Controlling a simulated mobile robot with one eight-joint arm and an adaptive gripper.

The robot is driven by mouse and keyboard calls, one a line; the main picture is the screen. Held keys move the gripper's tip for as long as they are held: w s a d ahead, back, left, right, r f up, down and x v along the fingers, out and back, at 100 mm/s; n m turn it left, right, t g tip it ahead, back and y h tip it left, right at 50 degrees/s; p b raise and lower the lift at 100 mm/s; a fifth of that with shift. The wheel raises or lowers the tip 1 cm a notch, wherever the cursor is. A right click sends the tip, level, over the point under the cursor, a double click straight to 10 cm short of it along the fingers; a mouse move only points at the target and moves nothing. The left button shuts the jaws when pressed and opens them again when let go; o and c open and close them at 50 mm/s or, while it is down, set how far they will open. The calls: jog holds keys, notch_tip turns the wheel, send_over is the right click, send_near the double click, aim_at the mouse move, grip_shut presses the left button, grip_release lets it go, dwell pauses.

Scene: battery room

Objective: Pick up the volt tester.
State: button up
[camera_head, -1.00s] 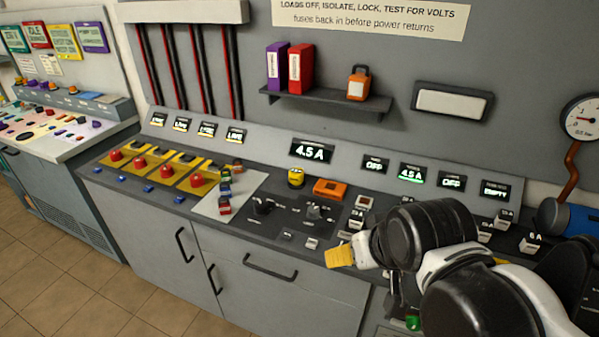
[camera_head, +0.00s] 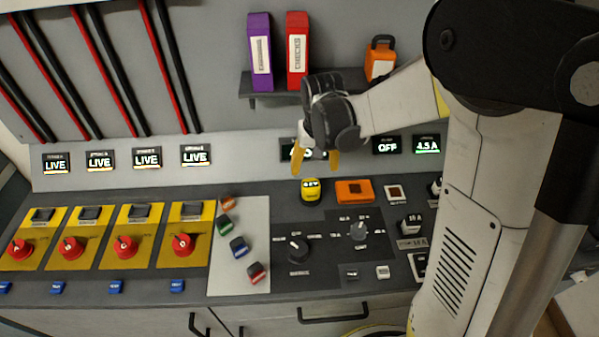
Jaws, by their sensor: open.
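A small yellow device with a dark label band (camera_head: 311,191), which looks like the volt tester, stands on the dark console top. Its label is too small to read surely. My gripper (camera_head: 315,164) hangs just above it with yellow fingertips pointing down, one to each side. The fingers are apart and nothing is between them. The gap between the fingertips and the device is small, but its exact height is hard to tell.
An orange box (camera_head: 354,191) sits close to the device's right. A pale mat (camera_head: 231,278) with several coloured fuse-like blocks lies left. Knobs (camera_head: 298,250) stand in front. A shelf (camera_head: 268,101) with two binders (camera_head: 297,52) and an orange padlock-shaped item (camera_head: 380,60) is behind my gripper.

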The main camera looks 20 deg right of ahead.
aim_at(311, 185)
jog(key=f, duration=0.1)
jog(key=f+b, duration=0.1)
jog(key=f, duration=0.2)
jog(key=shift+w+d+f, duration=0.15)
jog(key=shift+d+f, duration=0.05)
jog(key=shift+d, duration=0.05)
jog(key=f+b, duration=0.1)
jog(key=f, duration=0.1)
jog(key=w+f+b, duration=0.1)
jog(key=f, duration=0.2)
jog(key=shift+w+a+f+b, duration=0.2)
jog(key=shift+a+f+b, duration=0.1)
jog(key=shift+a+b, duration=0.1)
jog(key=shift+r, duration=0.1)
jog(key=c, duration=1.4)
